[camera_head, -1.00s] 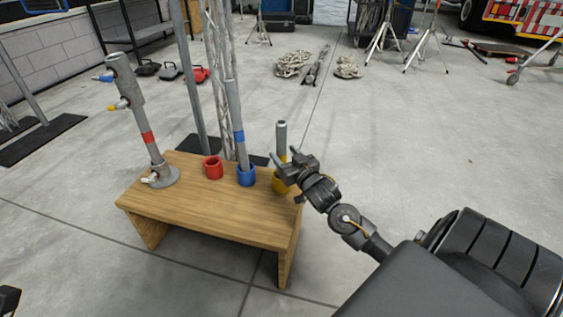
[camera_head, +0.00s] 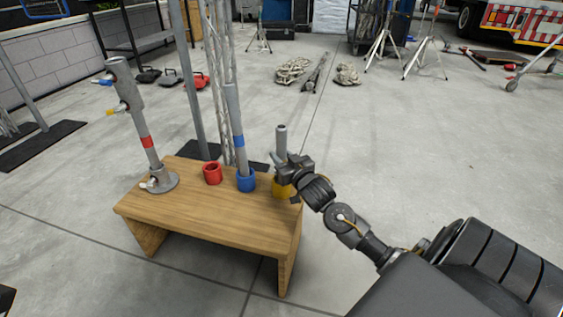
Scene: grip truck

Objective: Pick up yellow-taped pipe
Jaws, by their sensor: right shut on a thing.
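The yellow-taped pipe (camera_head: 281,139) is a grey tube standing upright in the yellow cup (camera_head: 279,187) at the right end of the wooden bench (camera_head: 210,218). Its tape band is hidden behind my gripper. My right gripper (camera_head: 282,166) is shut on the pipe from the right, just above the cup. The cup is partly covered by the gripper. My left gripper is not clearly in view; only a dark part shows at the lower left corner.
A blue-taped pipe (camera_head: 236,125) leans slightly in the blue cup (camera_head: 246,181). The red cup (camera_head: 212,173) is empty. A red-taped pipe (camera_head: 145,130) stands tilted in a metal stand at the bench's left end. The floor right of the bench is clear.

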